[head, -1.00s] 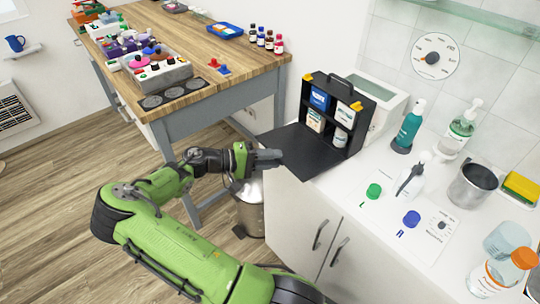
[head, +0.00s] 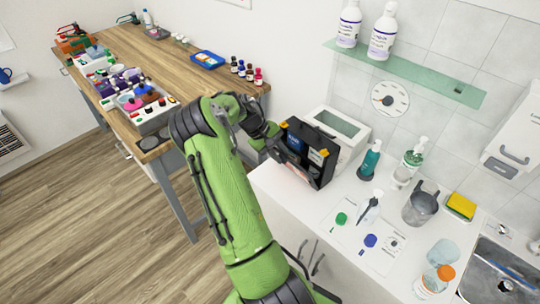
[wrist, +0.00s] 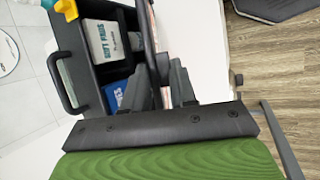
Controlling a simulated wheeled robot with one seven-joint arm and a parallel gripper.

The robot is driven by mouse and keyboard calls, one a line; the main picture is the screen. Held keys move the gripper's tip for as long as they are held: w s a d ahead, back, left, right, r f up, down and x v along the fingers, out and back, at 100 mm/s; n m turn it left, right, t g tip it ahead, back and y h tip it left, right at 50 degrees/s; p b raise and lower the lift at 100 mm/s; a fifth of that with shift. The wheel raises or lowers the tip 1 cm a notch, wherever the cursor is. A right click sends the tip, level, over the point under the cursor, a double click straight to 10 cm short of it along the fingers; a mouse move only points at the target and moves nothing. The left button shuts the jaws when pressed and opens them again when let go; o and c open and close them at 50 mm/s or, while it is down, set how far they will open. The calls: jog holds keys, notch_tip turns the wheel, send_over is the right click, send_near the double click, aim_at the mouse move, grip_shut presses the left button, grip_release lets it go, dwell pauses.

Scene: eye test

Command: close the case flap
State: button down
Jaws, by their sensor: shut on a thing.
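The black case (head: 327,167) stands upright on the white counter, with a handle on top and two orange latches. Its flap (head: 298,170) is raised and leans toward the case front at a steep tilt, with a gap still open at the top. My gripper (head: 273,144) is at the flap's left edge, partly hidden by my arm. In the wrist view, my gripper's grey fingers (wrist: 160,82) are shut on the flap (wrist: 149,38), seen nearly edge-on. Inside the case (wrist: 67,50) show a white box (wrist: 102,39) and a blue box (wrist: 117,94).
A white box with a window (head: 338,125) stands close behind the case. A glass shelf (head: 410,75) hangs above.

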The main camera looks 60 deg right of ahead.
jog(key=d+y+p, duration=0.1)
jog(key=s+d+r+y, duration=0.1)
jog(key=d, duration=0.1)
jog(key=shift+d+r+t+p, duration=0.1)
jog(key=shift+r+t+p, duration=0.1)
jog(key=shift+t+p, duration=0.2)
jog(key=shift+s+d+r+p, duration=0.1)
jog(key=shift+s+d+p, duration=0.1)
jog(key=shift+d, duration=0.35)
jog(key=shift+s+d+r+p, duration=0.1)
jog(key=shift+d+p, duration=0.1)
jog(key=shift+d, duration=0.3)
jog(key=c, duration=1.1)
grip_release()
jog(key=shift+f, duration=0.1)
jog(key=p+v, duration=0.2)
jog(key=v, duration=1.3)
jog(key=shift+w+a+r, duration=0.1)
jog(key=shift+w+r, duration=0.15)
jog(key=shift+r, duration=0.1)
